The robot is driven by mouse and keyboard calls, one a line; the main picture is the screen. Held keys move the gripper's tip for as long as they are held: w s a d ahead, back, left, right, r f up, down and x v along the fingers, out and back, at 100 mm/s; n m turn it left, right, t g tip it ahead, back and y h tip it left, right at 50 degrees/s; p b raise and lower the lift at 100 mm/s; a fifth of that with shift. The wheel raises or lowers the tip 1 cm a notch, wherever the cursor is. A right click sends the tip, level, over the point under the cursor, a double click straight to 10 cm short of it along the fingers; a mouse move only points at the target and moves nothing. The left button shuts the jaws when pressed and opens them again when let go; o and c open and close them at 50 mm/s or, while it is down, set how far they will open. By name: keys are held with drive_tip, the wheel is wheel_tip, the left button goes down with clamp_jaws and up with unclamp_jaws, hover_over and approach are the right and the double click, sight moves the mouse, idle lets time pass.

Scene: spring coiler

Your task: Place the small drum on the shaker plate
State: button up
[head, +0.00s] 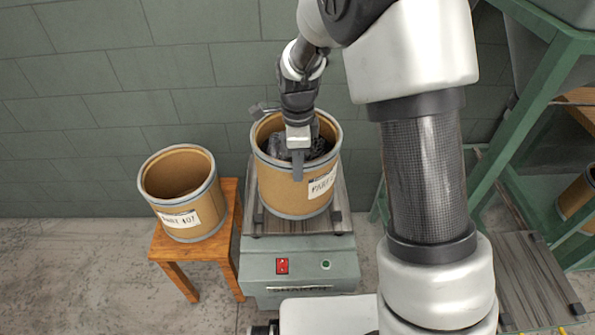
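A brown drum (285,190) with grey rims and a white label stands upright on the shaker plate (341,222). Dark lumpy contents (317,150) show inside it. The plate tops a grey-green shaker machine (300,262) with a red switch and a green button. A second brown drum (190,220), open and apparently empty, stands on a wooden stool to the left.
The wooden stool (168,247) stands close beside the shaker's left side. A green wall is right behind. At the right are a green metal frame (527,110), a slatted grey platform (535,275) and another drum (578,197). The floor at front left is clear.

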wheel_tip(320, 180, up, 9)
drive_tip(key=shift+f+p, duration=0.15)
drive_tip(key=shift+p, duration=0.4)
drive_tip(key=shift+d+r, duration=0.1)
drive_tip(key=shift+r, duration=0.2)
drive_tip(key=s+d+r+n+t, duration=0.2)
drive_tip(key=s+d+r+n, duration=0.5)
drive_tip(key=r, duration=0.4)
drive_tip(key=s+d+r+n+t, duration=0.1)
drive_tip(key=s+d+n, duration=0.1)
drive_tip(key=s+n, duration=0.3)
drive_tip(key=s+d+r+n+t, duration=0.2)
drive_tip(key=s+n, duration=0.4)
drive_tip(key=s, duration=0.3)
drive_tip(key=shift+s+d+r+t, duration=0.15)
drive_tip(key=shift+s+d+t, duration=0.15)
drive_tip(key=shift+d, duration=0.15)
